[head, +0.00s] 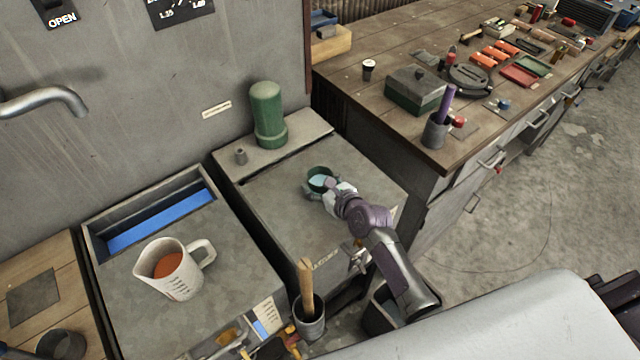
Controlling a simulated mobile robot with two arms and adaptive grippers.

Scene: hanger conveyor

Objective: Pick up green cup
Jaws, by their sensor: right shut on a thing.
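The green cup (320,179) is on or just above the grey top of the middle cabinet (268,205); I cannot tell whether it touches the surface. It looks upright, with something pale inside. My right gripper (325,189) is at the near side of the cup and is shut on it. The gripper and wrist hide part of the cup's near side. My left gripper is not in view.
A tall green cylinder (267,112) stands behind on the ledge, with a small grey piece (241,155) nearby. A white measuring jug (174,268) stands left. A container with a wooden handle (308,318) is in front. A cluttered workbench (385,120) is at right.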

